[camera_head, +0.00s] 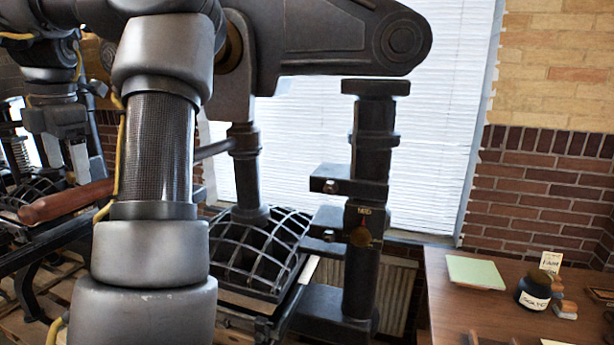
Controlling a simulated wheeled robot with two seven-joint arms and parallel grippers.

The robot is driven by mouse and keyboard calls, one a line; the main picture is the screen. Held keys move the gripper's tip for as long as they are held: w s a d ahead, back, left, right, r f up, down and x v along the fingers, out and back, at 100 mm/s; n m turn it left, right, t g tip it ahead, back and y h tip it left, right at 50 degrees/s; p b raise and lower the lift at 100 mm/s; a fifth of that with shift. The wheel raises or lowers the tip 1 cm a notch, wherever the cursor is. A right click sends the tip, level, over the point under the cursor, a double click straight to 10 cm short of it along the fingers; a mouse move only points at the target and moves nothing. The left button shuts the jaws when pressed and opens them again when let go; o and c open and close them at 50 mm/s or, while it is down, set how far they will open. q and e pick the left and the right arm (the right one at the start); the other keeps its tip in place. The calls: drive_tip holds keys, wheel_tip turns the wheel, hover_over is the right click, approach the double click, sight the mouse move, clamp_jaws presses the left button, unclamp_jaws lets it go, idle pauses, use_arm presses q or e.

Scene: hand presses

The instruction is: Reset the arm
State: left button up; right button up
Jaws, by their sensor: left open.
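My left arm (150,150) rises through the left foreground and bends over to the left at the top. My left gripper (66,168) points down at the far left, its two pale fingers apart with nothing between them. It is just above a red-brown wooden handle (65,202); I cannot tell whether they touch. The black hand press (365,190) stands behind my arm, with its big beam across the top and a curved grid (262,250) under its plunger. My arm hides part of the press. My right gripper is not in view.
A wooden table (470,300) at the right holds a pale green pad (475,271), an ink jar (534,289), a small card (550,261) and small stamps (565,309). A window with white blinds (430,120) and a brick wall (545,170) stand behind. Another press shows partly at the far left.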

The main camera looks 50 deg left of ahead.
sight(85, 194)
use_arm(q)
drive_tip(key=f+b, duration=0.1)
drive_tip(key=f, duration=0.1)
drive_tip(key=f+b, duration=0.2)
drive_tip(key=a+f+b, duration=0.1)
drive_tip(key=f+b, duration=0.1)
drive_tip(key=shift+s+f, duration=0.15)
drive_tip(key=shift+f, duration=0.15)
drive_tip(key=shift+d+b, duration=0.3)
drive_tip(key=shift+b, duration=0.1)
drive_tip(key=shift+w+d+r+n, duration=0.1)
drive_tip(key=shift+w+d+n, duration=0.1)
drive_tip(key=shift+w+d, duration=0.4)
drive_tip(key=shift+w+d+r+n, duration=0.1)
drive_tip(key=shift+w+d+n, duration=0.2)
drive_tip(key=shift+d, duration=0.35)
drive_tip(key=shift+w+d, duration=0.1)
drive_tip(key=shift+d, duration=0.05)
drive_tip(key=shift+s+a, duration=0.2)
drive_tip(key=shift+a, duration=0.05)
drive_tip(key=shift+w, duration=0.1)
